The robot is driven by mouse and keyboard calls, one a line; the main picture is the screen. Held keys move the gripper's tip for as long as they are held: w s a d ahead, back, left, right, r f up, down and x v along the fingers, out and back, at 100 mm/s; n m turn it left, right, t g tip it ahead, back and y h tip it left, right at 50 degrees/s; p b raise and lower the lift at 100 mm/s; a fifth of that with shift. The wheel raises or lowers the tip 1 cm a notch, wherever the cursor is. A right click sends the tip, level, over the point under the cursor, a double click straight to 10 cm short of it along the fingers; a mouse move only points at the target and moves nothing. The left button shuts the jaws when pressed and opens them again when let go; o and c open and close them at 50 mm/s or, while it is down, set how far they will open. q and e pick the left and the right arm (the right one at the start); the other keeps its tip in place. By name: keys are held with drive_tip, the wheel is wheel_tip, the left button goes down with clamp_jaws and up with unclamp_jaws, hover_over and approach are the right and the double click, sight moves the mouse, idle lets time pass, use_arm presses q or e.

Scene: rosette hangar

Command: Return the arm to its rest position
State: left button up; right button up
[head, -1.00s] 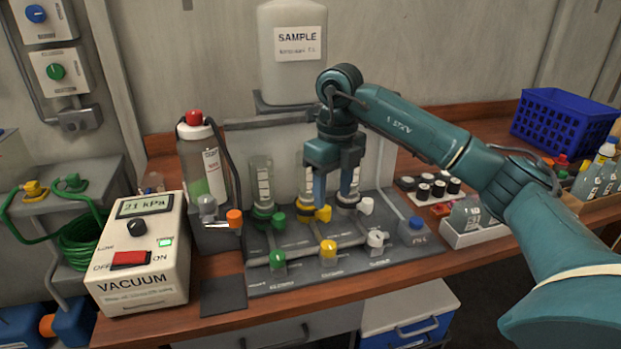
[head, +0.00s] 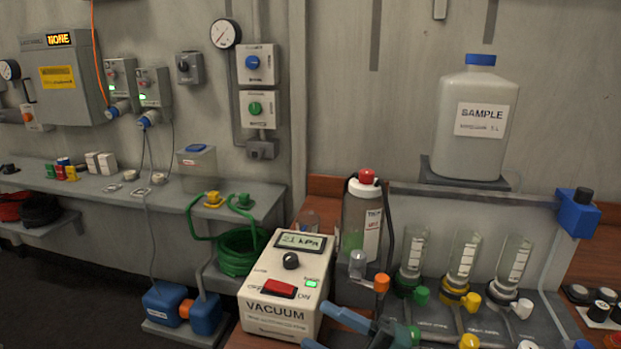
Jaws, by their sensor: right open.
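My right gripper (head: 315,326) is at the bottom edge of the head view, in front of the vacuum box (head: 283,283) and its right corner. Its two teal fingers point left and stand apart, with nothing seen between them. Part of the gripper and the rest of my right arm are cut off below the frame. The manifold with several clear cups (head: 464,258) and coloured valves stands to the right of the gripper. My left gripper is not in view.
The bottle with a red cap (head: 362,222) stands behind the gripper, near an orange-tipped valve (head: 381,283). A large sample jug (head: 476,125) sits on a shelf above the manifold. Green hose (head: 240,251) and blue pump parts (head: 182,310) lie to the left.

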drive_tip(key=s+d+f+m+t+h, duration=0.1)
drive_tip(key=s+d+f+m+h, duration=0.3)
drive_tip(key=f+m, duration=0.3)
drive_tip(key=s+d+f+m+h+p, duration=0.1)
drive_tip(key=s+d+f+m+h, duration=0.2)
drive_tip(key=f+m+h, duration=0.4)
drive_tip(key=s+d+f+m+t+h, duration=0.1)
drive_tip(key=s+d+f+m+h, duration=0.3)
drive_tip(key=f+m, duration=0.5)
drive_tip(key=shift+s+d+f+m+t+h, duration=0.15)
drive_tip(key=shift+s+d+m+t+h, duration=0.15)
drive_tip(key=shift+s+m+h, duration=0.45)
